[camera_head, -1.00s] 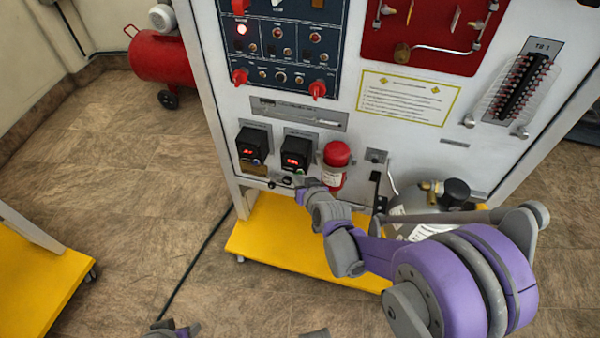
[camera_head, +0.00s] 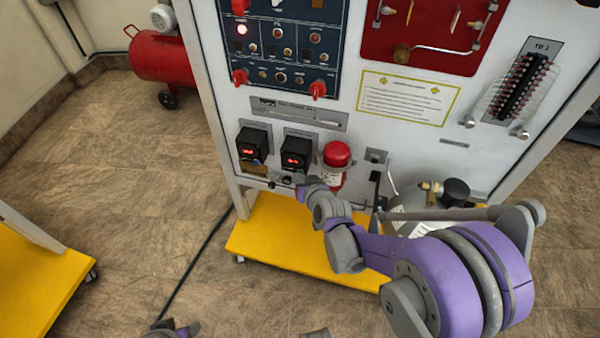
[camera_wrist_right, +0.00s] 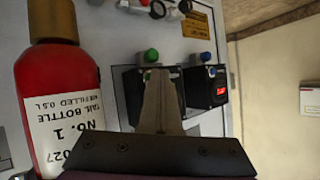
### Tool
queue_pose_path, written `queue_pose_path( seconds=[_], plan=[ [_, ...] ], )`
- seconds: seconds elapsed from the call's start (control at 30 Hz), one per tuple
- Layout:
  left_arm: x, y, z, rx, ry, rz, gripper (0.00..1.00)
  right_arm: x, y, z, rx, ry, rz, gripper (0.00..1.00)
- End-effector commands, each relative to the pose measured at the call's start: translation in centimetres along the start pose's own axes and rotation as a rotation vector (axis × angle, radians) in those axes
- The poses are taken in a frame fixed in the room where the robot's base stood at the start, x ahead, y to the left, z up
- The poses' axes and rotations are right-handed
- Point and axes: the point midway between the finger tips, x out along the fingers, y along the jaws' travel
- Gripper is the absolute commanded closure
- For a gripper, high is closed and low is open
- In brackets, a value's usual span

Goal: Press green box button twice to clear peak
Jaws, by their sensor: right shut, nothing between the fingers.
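The green-button box (camera_head: 298,150) is black with a lit red display, on the lower panel. In the right wrist view it is partly hidden behind my fingers (camera_wrist_right: 160,102), and its green button (camera_wrist_right: 151,55) shows just beyond their tips. My right gripper (camera_head: 302,187) is shut and empty, in front of the box's lower edge. I cannot tell whether the fingertips touch the button. A similar black box with a blue button (camera_wrist_right: 205,57) sits beside it, its red display (camera_wrist_right: 221,92) lit.
A red bottle (camera_head: 336,156) stands close beside the green-button box; it is large in the right wrist view (camera_wrist_right: 62,95). A yellow base (camera_head: 275,238) is under the panel. Open floor is to the left.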

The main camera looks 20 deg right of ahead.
Motion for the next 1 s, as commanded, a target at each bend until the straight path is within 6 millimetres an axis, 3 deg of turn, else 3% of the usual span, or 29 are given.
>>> queue_pose_path(
  seconds=[1.0],
  plan=[
    [0.4,0.0,0.1,0.0,-0.001,0.0,0.49,-1.6,-1.2,1.2,-0.002,0.0,-0.001,1.0]
  ],
)
